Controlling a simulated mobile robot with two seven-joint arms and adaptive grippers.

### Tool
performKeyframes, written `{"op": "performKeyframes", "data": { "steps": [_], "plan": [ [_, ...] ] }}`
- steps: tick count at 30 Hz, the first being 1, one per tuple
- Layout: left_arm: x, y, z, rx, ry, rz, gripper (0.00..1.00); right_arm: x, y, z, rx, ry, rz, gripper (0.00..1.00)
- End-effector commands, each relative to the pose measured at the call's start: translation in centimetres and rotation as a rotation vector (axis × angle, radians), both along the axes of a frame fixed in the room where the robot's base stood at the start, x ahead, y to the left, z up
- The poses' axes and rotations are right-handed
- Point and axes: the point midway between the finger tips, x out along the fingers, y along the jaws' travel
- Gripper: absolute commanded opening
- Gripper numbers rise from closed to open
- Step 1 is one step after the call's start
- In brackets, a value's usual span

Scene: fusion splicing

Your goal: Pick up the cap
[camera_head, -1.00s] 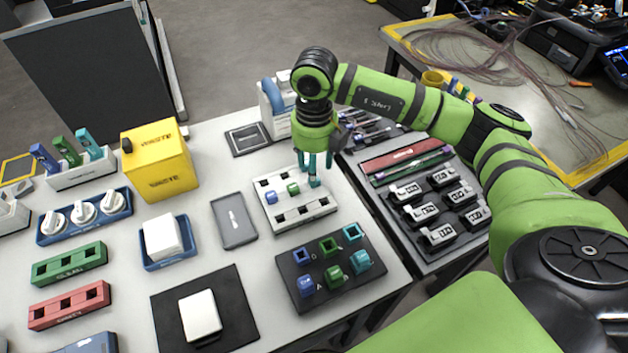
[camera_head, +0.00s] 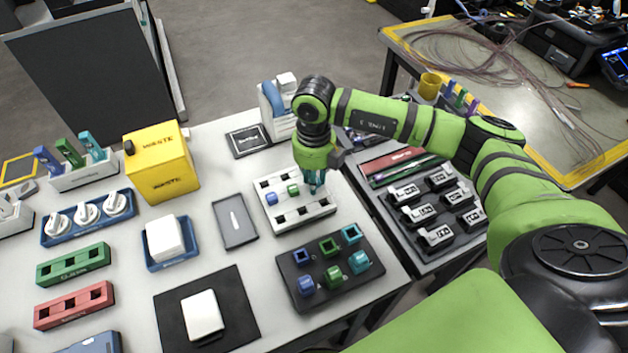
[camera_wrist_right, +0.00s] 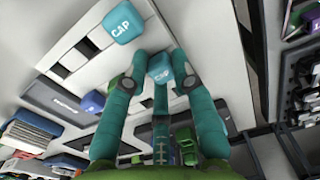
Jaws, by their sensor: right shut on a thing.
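My right gripper (camera_head: 314,188) points down at the right end of that row. In the right wrist view its teal fingers are shut on a teal cap (camera_wrist_right: 160,68) with CAP printed on top. The cap is at holder level; whether it is still seated is hidden. A second block marked CAP (camera_wrist_right: 122,22) sits on the holder to its left. My left gripper is not in view.
A dark tray with coloured connectors (camera_head: 330,286) is in front of the holder. A narrow grey tray (camera_head: 234,221) lies to its left. A rack of black labelled parts (camera_head: 425,262) stands at right. A yellow waste box (camera_head: 161,166) is at left.

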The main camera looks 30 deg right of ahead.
Motion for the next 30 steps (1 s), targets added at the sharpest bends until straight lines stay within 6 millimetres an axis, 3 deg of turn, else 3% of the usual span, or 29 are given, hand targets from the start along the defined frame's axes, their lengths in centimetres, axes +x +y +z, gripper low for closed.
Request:
{"op": "performKeyframes", "data": {
  "steps": [8,14,24,30],
  "plan": [
    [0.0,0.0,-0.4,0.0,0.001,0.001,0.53,0.1,0.0,1.0,-0.001,-0.003,-0.001,0.13],
    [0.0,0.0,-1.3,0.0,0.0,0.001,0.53,-0.2,0.0,4.3,-0.001,-0.005,0.001,0.13],
    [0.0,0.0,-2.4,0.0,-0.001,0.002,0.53,-7.5,0.5,8.4,-0.003,-0.004,0.003,0.13],
    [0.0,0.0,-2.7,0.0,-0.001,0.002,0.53,-10.4,0.7,10.2,-0.001,-0.002,0.0,0.13]
  ]
}}
